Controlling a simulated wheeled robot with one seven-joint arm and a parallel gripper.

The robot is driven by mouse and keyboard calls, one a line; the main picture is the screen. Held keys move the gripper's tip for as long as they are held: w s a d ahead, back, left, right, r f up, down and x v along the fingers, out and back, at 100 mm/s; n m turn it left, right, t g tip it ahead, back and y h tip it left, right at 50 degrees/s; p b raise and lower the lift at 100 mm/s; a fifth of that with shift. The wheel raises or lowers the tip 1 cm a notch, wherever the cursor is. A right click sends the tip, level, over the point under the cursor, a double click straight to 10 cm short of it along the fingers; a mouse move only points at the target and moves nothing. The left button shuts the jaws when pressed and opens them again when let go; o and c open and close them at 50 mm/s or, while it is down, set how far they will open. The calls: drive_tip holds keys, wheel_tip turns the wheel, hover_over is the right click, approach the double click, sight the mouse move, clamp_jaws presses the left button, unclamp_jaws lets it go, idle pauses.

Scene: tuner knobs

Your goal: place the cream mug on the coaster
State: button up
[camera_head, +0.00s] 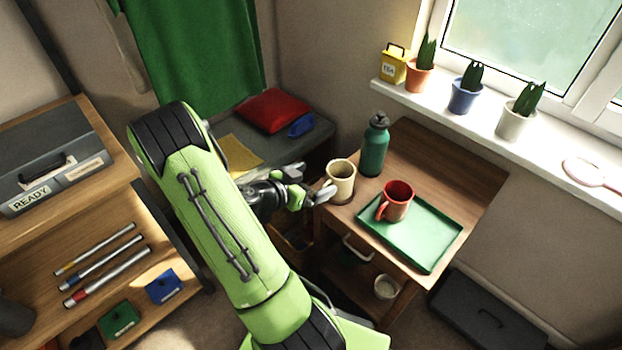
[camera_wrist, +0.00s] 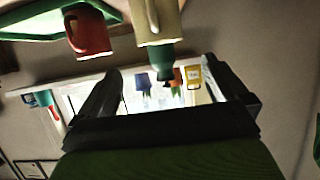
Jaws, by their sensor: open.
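The cream mug (camera_head: 342,181) stands upright near the left edge of the small wooden table. It also shows at the top of the upside-down wrist view (camera_wrist: 164,24), with its handle facing my gripper. A thin dark rim shows under its base; I cannot tell whether this is the coaster or shadow. No coaster shows clearly elsewhere. My gripper (camera_head: 311,181) is open and empty just left of the mug, its fingers pointing toward it. In the wrist view the fingers (camera_wrist: 163,88) are wide apart, with nothing between them. Contact with the mug is not clear.
A green bottle (camera_head: 374,146) stands close behind the cream mug. A red mug (camera_head: 396,201) sits on a green tray (camera_head: 425,246) to the right. Potted plants (camera_head: 466,92) line the windowsill. A bench with a red cushion (camera_head: 272,109) is behind my arm.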

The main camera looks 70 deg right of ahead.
drive_tip(key=w+a+r+n+t+y, duration=0.3)
drive_tip(key=w+a+r+n, duration=0.1)
drive_tip(key=a, duration=0.5)
drive_tip(key=w+a+r+n+t+y, duration=0.4)
drive_tip(key=w+a, duration=0.1)
drive_tip(key=a, duration=0.4)
drive_tip(key=s+a+r+n+t+y, duration=0.2)
drive_tip(key=s+a+r+n+y, duration=0.15)
drive_tip(key=a+n, duration=0.45)
drive_tip(key=s+a+r+n+t+y, duration=0.2)
drive_tip(key=a+r+n, duration=0.4)
drive_tip(key=a, duration=0.4)
wheel_tip(320, 180, up, 13)
drive_tip(key=p, duration=1.4)
drive_tip(key=shift+n, duration=0.3)
drive_tip(key=shift+w+r, duration=0.1)
